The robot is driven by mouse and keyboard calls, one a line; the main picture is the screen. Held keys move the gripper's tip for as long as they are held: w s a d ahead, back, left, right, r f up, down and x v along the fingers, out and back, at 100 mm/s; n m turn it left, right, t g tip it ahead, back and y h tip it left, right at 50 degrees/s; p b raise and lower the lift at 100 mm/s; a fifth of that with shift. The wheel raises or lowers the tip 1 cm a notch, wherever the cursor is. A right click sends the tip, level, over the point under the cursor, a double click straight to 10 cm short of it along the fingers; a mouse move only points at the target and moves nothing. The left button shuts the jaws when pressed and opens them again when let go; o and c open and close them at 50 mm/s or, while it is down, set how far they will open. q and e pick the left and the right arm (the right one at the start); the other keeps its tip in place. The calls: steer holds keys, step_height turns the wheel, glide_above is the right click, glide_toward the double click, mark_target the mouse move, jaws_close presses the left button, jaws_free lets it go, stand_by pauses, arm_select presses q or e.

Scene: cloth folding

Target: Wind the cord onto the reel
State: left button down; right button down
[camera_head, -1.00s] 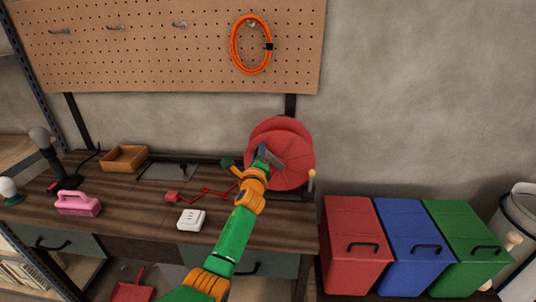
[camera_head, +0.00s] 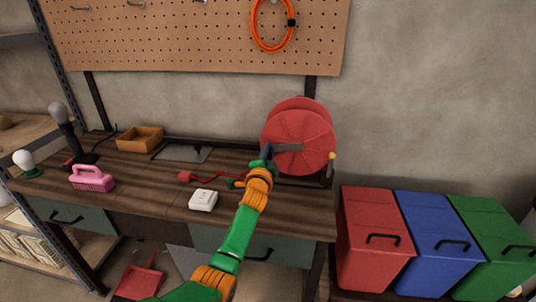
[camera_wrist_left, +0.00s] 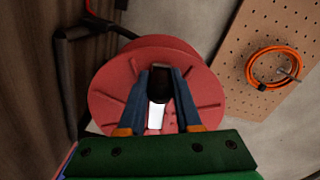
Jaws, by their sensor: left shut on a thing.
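The red reel (camera_head: 312,128) stands at the right end of the workbench. A grey crank arm (camera_head: 289,147) lies across its face, pointing left. My left gripper (camera_head: 265,157) is at the crank's outer end. In the left wrist view, my left gripper (camera_wrist_left: 159,88) is shut on the dark crank handle (camera_wrist_left: 159,84), in front of the reel (camera_wrist_left: 105,100). The red cord (camera_head: 222,175) runs loosely over the bench from its red plug end (camera_head: 184,177) towards the reel; its far end is hidden behind my gripper. My right gripper is not in view.
A white socket box (camera_head: 203,200), a pink brush (camera_head: 92,179) and a wooden tray (camera_head: 139,138) sit on the bench. A dark stand (camera_head: 75,146) is at left. An orange cable coil (camera_head: 255,30) hangs on the pegboard (camera_head: 200,45). Bins (camera_head: 375,235) stand at right.

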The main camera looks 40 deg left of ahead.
mark_target(276, 158)
arm_select(q)
steer(key=shift+w+d+f+n+b, duration=0.15)
steer(key=shift+d+f+n+b, duration=0.15)
steer(key=shift+f+n+b, duration=0.55)
steer(key=shift+w+d+f+n+b, duration=0.25)
steer(key=shift+f+n+b, duration=0.25)
steer(key=shift+n, duration=0.6)
steer(key=shift+w+d+f+n+b, duration=0.1)
steer(key=shift+d+f+n+b, duration=0.2)
steer(key=shift+f+n+b, duration=0.55)
steer(key=shift+r, duration=0.2)
steer(key=c, duration=0.6)
jaws_free()
steer(key=shift+s+d+p, duration=0.3)
steer(key=shift+s+p, duration=0.05)
steer(key=shift+s, duration=0.05)
steer(key=shift+v, duration=3)
steer(key=shift+f, duration=0.1)
